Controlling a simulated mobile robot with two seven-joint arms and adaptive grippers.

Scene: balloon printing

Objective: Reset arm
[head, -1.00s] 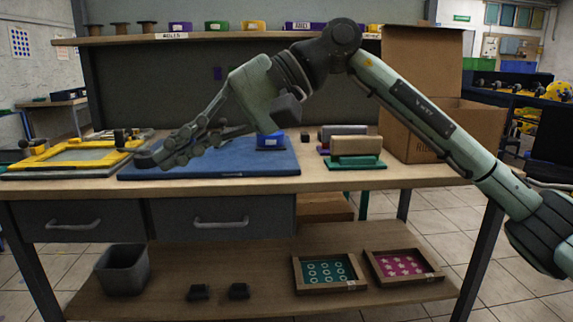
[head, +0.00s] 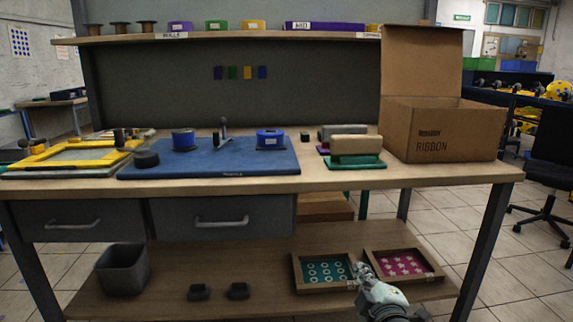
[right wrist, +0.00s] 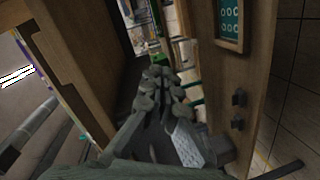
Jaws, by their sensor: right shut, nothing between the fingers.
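My right gripper (head: 362,268) shows low in the head view, in front of the lower shelf and near the two wooden trays. Its fingers are together with nothing between them. In the right wrist view the closed fingers (right wrist: 160,75) point away along the bench, with wooden surfaces on both sides. My left gripper is in neither view.
The workbench (head: 430,176) carries a blue mat (head: 215,162), a yellow frame (head: 75,153) and an open ribbon box (head: 440,130). Wooden trays (head: 326,289) and a grey bin (head: 123,272) stand on the lower shelf.

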